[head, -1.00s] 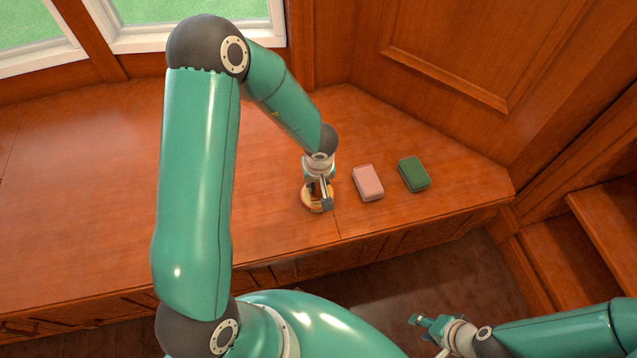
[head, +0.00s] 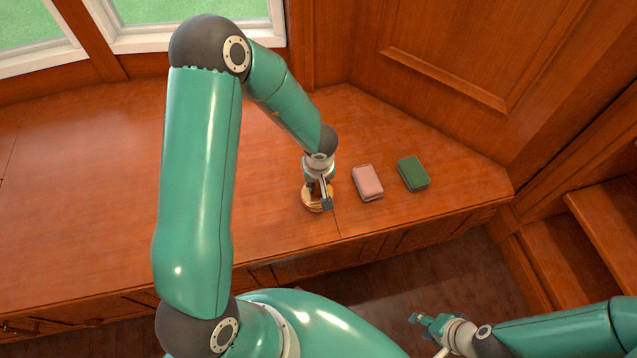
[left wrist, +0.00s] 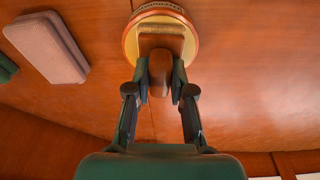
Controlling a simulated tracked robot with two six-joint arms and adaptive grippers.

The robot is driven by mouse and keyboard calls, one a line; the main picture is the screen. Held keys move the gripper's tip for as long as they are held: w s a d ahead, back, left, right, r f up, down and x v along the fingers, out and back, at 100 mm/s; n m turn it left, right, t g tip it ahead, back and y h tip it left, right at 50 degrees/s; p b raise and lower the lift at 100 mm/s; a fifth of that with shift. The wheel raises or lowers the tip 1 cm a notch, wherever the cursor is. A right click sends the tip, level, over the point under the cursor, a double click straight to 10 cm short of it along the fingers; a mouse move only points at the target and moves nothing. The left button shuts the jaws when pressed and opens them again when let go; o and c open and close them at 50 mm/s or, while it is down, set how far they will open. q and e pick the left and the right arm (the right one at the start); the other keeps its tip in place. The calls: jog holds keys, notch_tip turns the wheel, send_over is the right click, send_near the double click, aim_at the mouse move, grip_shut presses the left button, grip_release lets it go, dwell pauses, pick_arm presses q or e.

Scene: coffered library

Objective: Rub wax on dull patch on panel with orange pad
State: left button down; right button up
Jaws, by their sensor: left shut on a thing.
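My left gripper (head: 322,193) is shut on a brown-orange pad by its upright grip, which shows between the fingers in the left wrist view (left wrist: 160,75). The pad's block (left wrist: 160,43) has a tan edge and is over a round, shallow tin (left wrist: 190,58) with a gold rim. In the head view the tin (head: 311,207) stands near the counter's front edge, partly hidden by the gripper. Whether the pad touches the tin's contents is hard to tell. My right gripper (head: 428,320) is low at the right, with nothing visible in it; its jaw state is unclear. I cannot make out a dull patch.
A pink pad (head: 368,183) and a green pad (head: 414,174) lie right of the tin on the wooden counter (head: 270,220). A framed wooden panel (head: 470,50) rises behind them. Wooden steps (head: 605,215) are at the right. The counter's left part looks clear.

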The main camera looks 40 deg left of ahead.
pick_arm(q)
jog(key=shift+s, duration=0.1)
notch_tip(320, 180, up, 7)
jog(key=p, duration=0.9)
jog(key=shift+p, duration=0.35)
dwell(0.7)
jog(key=shift+w+d+r, duration=0.1)
jog(key=shift+w, duration=0.1)
jog(key=w+d+r+m, duration=0.1)
jog(key=d+r+m, duration=0.1)
jog(key=r+m, duration=0.1)
jog(key=w+d+r+m+p, duration=0.1)
jog(key=w+d+r+m, duration=0.1)
jog(key=r, duration=0.4)
jog(key=w+d+r+m+h+p, duration=0.1)
jog(key=w+d+r+m, duration=0.1)
jog(key=d+r+m, duration=0.1)
jog(key=shift+w+d+r+m+t, duration=0.3)
jog(key=shift+r+m, duration=0.2)
jog(key=shift+r, duration=0.25)
jog(key=shift+s, duration=0.1)
